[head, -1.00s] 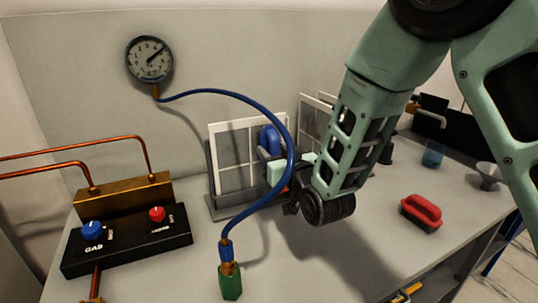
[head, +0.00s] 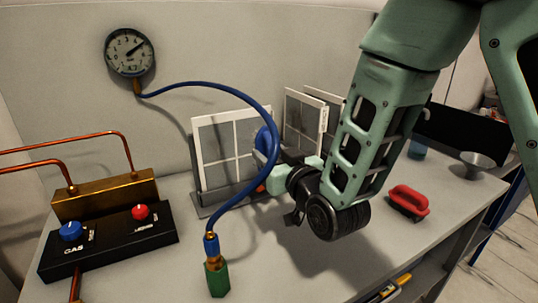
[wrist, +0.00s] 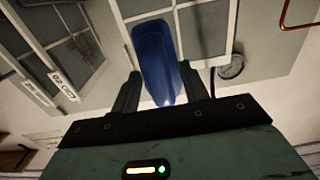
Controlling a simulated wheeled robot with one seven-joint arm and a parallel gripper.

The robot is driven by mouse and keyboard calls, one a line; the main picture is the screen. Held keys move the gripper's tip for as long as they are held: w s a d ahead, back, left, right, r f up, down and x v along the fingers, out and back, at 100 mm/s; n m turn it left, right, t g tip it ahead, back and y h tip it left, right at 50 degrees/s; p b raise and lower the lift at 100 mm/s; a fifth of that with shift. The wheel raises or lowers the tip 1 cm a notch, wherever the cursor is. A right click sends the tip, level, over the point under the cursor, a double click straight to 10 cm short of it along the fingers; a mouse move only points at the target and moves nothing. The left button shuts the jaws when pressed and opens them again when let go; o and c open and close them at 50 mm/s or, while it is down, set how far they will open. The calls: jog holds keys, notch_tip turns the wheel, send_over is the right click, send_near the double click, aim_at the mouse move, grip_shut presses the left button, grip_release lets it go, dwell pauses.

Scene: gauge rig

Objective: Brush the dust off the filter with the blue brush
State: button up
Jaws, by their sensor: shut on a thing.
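The filter (head: 210,150) is a white-framed panel with grey panes, upright in a dark stand (head: 203,211) on the bench. My gripper (head: 271,168) is shut on the blue brush (head: 263,140) at the filter's right edge. In the wrist view the blue brush (wrist: 156,58) lies between both fingers of my gripper (wrist: 160,82), in front of the filter frame (wrist: 118,10). Whether the bristles touch the filter is hidden. I cannot tell how much dust is on the panes.
A blue hose (head: 262,100) arches from the gauge (head: 130,52) past my gripper to a green fitting (head: 216,279). More framed panels (head: 303,118) stand to the right. A red-handled brush (head: 408,201) lies on the bench. A black gas block (head: 108,240) is at left.

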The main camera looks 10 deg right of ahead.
jog(key=shift+s+r+p, duration=0.15)
jog(key=shift+s+p, duration=0.05)
jog(key=shift+p, duration=0.75)
jog(key=shift+s+d+p, duration=0.15)
jog(key=shift+s+p, duration=0.15)
jog(key=shift+p, duration=0.55)
jog(key=p+v, duration=0.2)
jog(key=p, duration=0.2)
jog(key=s+a+f+p, duration=0.15)
jog(key=a+f, duration=0.25)
jog(key=a, duration=0.7)
jog(key=x, duration=0.3)
jog(key=p+x, duration=0.1)
jog(key=x, duration=0.1)
jog(key=shift+w+a+f, duration=0.1)
jog(key=shift+w+f, duration=0.15)
jog(key=shift+x, duration=1)
jog(key=shift+b, duration=0.3)
